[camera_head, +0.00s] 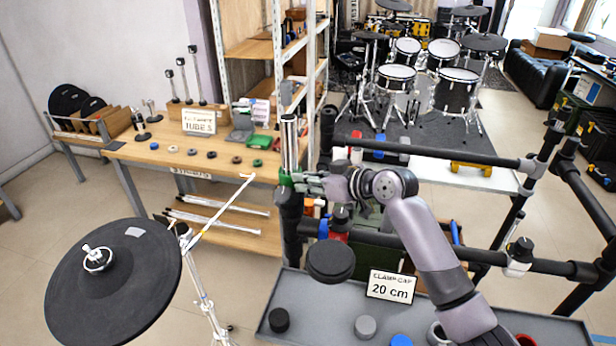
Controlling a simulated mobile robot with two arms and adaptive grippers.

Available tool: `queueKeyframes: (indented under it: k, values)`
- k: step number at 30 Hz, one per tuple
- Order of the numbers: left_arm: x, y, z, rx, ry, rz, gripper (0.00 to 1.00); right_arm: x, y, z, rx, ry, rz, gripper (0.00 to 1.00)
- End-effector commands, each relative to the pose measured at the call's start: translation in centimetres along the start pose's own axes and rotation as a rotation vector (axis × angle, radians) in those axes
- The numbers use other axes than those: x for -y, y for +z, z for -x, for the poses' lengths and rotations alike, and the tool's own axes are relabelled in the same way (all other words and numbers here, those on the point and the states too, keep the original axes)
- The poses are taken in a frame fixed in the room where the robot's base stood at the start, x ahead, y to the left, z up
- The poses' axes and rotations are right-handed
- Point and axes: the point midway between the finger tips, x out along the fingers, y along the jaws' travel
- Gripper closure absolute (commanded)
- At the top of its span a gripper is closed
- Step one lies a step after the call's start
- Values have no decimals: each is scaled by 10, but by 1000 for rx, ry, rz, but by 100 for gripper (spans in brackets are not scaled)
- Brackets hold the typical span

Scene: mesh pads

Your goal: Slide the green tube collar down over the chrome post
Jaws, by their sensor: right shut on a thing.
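The chrome post (289,140) stands upright left of the picture's middle, its lower part running into a black clamp and tube (289,212). The green tube collar (285,178) is at the bottom of the visible chrome, just above the black clamp. It looks to be around the post, but the gripper hides part of it and I cannot be sure. My right gripper (299,181) is shut on the green collar, reaching in from the right. My left gripper is not in view.
A wooden bench (150,152) with a row of small rings stands behind left. A cymbal pad (115,280) is at front left. A black rack tube (430,152) runs to the right. A grey tray (300,310) with caps and a "20 cm" sign (391,287) lies below my arm.

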Motion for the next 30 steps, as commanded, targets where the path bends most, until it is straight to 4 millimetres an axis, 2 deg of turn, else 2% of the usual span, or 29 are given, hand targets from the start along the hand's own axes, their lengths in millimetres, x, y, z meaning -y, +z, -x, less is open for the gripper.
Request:
queueKeyframes:
  k: [13, 14, 15, 24, 30]
  values:
    - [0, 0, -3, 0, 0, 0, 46, 0, 4, -2, -1, 0, 0, 100]
    - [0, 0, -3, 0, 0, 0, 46, 0, 4, -2, -1, 0, 0, 81]
    - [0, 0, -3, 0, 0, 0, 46, 0, 4, -2, -1, 0, 0, 78]
    - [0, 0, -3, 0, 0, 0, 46, 0, 4, -2, -1, 0, -1, 59]
    - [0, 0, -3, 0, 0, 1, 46, 0, 4, -2, -1, -1, -1, 59]
